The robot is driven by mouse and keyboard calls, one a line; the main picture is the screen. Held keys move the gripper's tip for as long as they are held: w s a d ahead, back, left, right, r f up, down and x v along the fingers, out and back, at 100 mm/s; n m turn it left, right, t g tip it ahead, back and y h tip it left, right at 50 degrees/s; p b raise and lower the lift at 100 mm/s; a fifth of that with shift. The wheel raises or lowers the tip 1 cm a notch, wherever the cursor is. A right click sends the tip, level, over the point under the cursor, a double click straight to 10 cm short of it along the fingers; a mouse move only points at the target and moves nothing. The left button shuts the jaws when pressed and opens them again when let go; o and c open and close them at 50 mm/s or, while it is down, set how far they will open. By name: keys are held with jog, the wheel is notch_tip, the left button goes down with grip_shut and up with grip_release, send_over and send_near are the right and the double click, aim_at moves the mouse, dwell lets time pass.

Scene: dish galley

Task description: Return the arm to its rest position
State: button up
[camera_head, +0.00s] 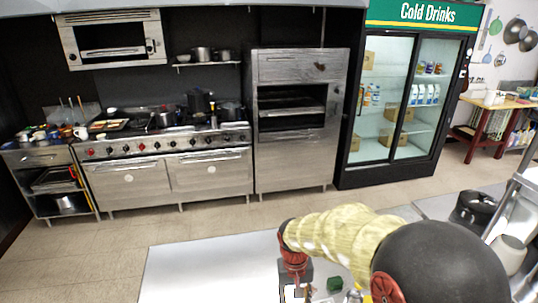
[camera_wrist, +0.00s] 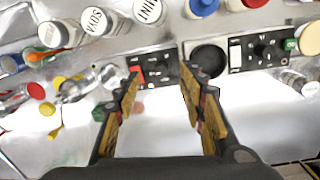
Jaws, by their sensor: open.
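My gripper (camera_wrist: 160,85) is open in the wrist view, its two yellow-and-black fingers spread apart. Nothing is held between them; a dark panel with knobs (camera_wrist: 160,68) shows beyond the fingertips. In the head view my arm reaches from the lower right over a steel counter (camera_head: 205,270), bent downward near the bottom edge. The gripper's fingertips are not clear there. A small green block (camera_head: 334,284) lies on the counter right of the arm's end.
The wrist view shows white-lidded jars (camera_wrist: 97,20), a round black piece (camera_wrist: 209,58), a second knobbed panel (camera_wrist: 262,50) and scattered bottles around the gripper. A black pot (camera_head: 473,210) and steel shelf stand right of my arm. Floor (camera_head: 180,230) lies clear before the stove (camera_head: 165,160).

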jog(key=s+d+r+t+b, duration=0.3)
jog(key=s+d+r+b, duration=0.1)
jog(key=s+r, duration=0.3)
jog(key=s+d+r+t+b, duration=0.3)
jog(key=s+d+r, duration=0.3)
jog(key=s, duration=0.6)
jog(key=shift+d+r+m+y+b, duration=0.3)
jog(key=shift+r+b, duration=0.35)
jog(key=shift+r, duration=0.05)
jog(key=shift+s, duration=0.1)
